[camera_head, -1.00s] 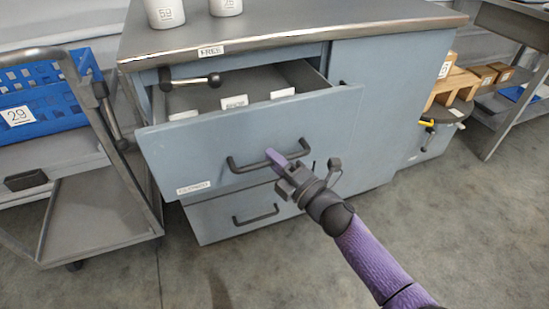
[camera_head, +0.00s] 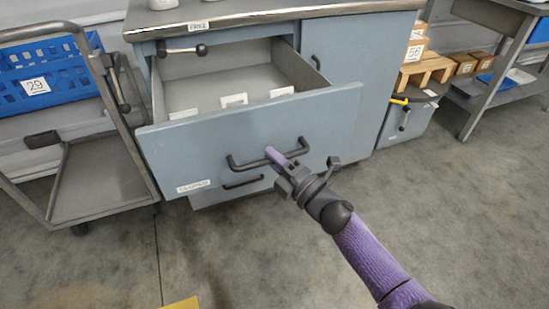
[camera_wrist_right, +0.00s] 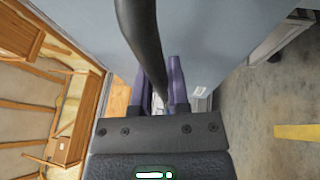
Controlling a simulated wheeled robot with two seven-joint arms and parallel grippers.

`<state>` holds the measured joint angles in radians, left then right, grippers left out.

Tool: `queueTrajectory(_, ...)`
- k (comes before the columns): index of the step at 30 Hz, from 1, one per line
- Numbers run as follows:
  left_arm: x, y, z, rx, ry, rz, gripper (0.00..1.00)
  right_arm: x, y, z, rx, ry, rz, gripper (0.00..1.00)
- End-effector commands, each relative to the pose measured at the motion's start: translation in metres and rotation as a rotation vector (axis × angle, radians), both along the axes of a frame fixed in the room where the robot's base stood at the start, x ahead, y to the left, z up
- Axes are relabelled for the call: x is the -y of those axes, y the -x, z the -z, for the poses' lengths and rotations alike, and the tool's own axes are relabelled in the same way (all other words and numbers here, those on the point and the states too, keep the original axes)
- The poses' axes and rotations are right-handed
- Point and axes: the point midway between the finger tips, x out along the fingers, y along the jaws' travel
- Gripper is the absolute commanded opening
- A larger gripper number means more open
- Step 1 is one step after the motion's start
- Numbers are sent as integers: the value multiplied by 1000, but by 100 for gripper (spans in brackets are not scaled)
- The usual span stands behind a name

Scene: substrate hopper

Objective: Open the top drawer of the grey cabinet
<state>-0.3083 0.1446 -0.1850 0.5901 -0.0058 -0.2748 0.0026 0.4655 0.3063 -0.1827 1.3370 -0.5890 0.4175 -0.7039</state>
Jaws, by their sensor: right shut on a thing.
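The grey-blue cabinet (camera_head: 345,60) stands in the middle of the head view. Its top drawer (camera_head: 215,150) is pulled well out, and I see into its grey interior, where three white labels show. In the right wrist view the handle (camera_wrist_right: 143,40) runs between the purple fingers (camera_wrist_right: 163,85). A lower drawer handle (camera_head: 243,184) shows just under the top drawer. My left gripper is not in view.
A grey cart (camera_head: 98,180) with a blue crate (camera_head: 45,75) stands close on the left. Boxes on a wooden pallet (camera_head: 425,70) and a bench (camera_head: 500,45) are at the right. The floor in front is clear, with a yellow marking (camera_head: 182,303).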

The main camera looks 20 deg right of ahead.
Motion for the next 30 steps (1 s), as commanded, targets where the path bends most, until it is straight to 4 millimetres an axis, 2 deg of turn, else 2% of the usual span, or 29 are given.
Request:
queueTrajectory(3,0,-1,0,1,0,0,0,0,0,1,-2,1,1,0)
queueTrajectory(4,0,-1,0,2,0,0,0,0,0,1,-2,1,1,24)
queueTrajectory(8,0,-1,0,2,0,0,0,0,0,1,-2,1,1,52)
queueTrajectory(9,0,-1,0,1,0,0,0,0,0,1,-2,1,1,56)
queueTrajectory(19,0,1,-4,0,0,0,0,3,6,0,-1,-1,1,56)
queueTrajectory(30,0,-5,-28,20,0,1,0,36,77,13,-2,1,1,56)
